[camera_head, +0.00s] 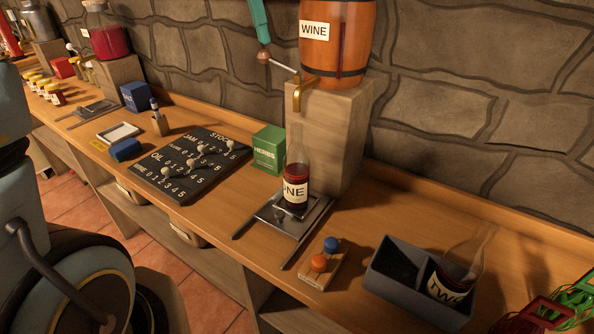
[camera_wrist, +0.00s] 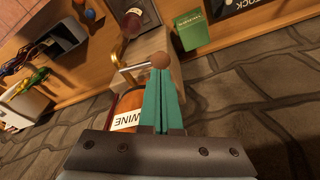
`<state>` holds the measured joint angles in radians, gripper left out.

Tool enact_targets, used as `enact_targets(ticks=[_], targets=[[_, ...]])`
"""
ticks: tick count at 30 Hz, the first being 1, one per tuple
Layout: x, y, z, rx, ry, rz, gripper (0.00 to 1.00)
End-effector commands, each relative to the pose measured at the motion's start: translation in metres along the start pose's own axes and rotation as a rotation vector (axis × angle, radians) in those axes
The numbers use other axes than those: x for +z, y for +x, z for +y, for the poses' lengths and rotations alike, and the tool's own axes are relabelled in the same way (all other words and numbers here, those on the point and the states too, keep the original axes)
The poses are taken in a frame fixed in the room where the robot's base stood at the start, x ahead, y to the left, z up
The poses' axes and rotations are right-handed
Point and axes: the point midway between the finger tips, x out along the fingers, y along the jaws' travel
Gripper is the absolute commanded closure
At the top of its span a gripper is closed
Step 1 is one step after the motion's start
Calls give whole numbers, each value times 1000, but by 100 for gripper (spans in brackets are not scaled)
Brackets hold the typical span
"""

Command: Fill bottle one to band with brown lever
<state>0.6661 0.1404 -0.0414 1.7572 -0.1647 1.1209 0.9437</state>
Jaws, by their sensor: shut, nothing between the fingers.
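Bottle ONE (camera_head: 296,190) stands upright on a metal plate (camera_head: 312,216) under the brass tap (camera_head: 297,95) of the wine barrel (camera_head: 340,45). Dark red wine fills its lower part; the neck looks clear. I cannot make out a band or a stream from the tap. The lever is a metal rod with a brown knob (camera_head: 263,57), sticking out leftward from the tap. My gripper (camera_head: 264,40) is shut and empty, its teal fingertips at the knob. In the wrist view the knob (camera_wrist: 160,61) sits just beyond the fingertips; contact is unclear. Bottle ONE (camera_wrist: 138,18) also shows there.
Bottle TWO (camera_head: 447,288) leans in a grey divided crate (camera_head: 400,292) at right. A wooden block with blue and orange knobs (camera_head: 320,264) lies in front. A green herbs box (camera_head: 269,149) and black stock board (camera_head: 190,165) are left. Stone wall runs behind.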

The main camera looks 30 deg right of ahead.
Motion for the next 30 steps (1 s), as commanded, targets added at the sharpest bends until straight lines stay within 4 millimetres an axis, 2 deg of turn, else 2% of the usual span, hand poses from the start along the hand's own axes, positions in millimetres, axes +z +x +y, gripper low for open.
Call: enact_targets(ticks=[1,13,27,30], targets=[[-1,-6,0,0,0,0,100],[-2,-10,0,0,0,0,100],[-11,-53,0,0,0,0,100],[-11,-55,0,0,0,0,100]])
